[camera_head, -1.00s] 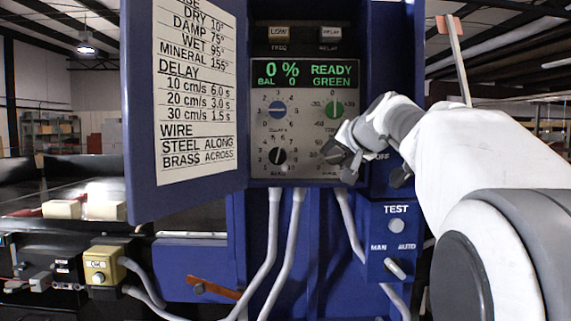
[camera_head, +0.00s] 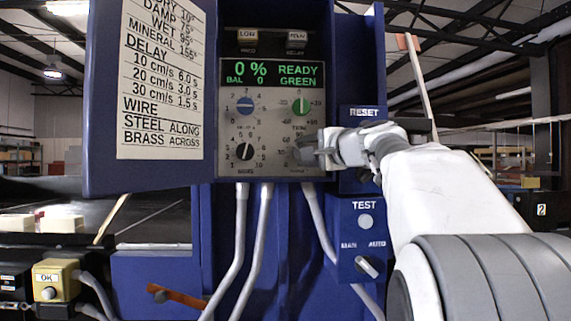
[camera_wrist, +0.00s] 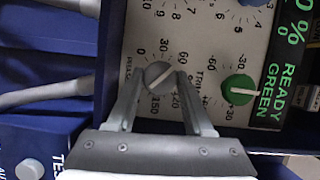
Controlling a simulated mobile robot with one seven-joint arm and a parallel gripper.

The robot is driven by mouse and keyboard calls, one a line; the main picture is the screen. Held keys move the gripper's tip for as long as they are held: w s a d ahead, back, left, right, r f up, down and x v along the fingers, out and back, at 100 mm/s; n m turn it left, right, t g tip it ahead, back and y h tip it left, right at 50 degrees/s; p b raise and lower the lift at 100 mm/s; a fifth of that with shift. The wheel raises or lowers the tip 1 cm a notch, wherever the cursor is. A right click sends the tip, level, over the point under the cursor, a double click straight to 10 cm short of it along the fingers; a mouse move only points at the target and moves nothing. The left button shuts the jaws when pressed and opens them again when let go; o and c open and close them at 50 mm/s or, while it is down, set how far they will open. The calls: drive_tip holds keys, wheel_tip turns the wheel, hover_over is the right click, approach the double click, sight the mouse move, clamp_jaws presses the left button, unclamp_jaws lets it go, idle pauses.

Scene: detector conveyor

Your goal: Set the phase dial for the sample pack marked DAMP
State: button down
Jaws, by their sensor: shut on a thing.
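The grey dial (camera_wrist: 160,78) sits between my gripper's fingers in the wrist view, with marks from 0 to 150 around it. One end of its pale line points near 60; part of the scale is hidden by a finger. My gripper (camera_wrist: 161,88) is shut on this dial. In the head view my gripper (camera_head: 308,152) covers most of the dial at the panel's lower right. The card (camera_head: 162,80) on the open door reads DAMP 75°, WET 95° and MINERAL 155°; its top is cut off. No sample pack marked DAMP can be made out.
The panel also holds a blue dial (camera_head: 244,106), a green dial (camera_head: 301,106) and a black dial (camera_head: 244,152). The display (camera_head: 272,74) reads 0 %, BAL 0, READY GREEN. A TEST box (camera_head: 358,238) with a MAN/AUTO switch sits below right. The door (camera_head: 100,150) stands open at left.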

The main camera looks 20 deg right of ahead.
drive_tip(key=m+t+b, duration=0.1)
drive_tip(key=m, duration=0.1)
drive_tip(key=m+b, duration=0.2)
drive_tip(key=shift+f+m+t+b, duration=0.2)
drive_tip(key=shift+m+t+b, duration=0.1)
drive_tip(key=shift+m+t, duration=0.1)
drive_tip(key=shift+r, duration=0.1)
idle(0.3)
drive_tip(key=shift+c, duration=1.5)
unclamp_jaws()
drive_tip(key=shift+s, duration=0.1)
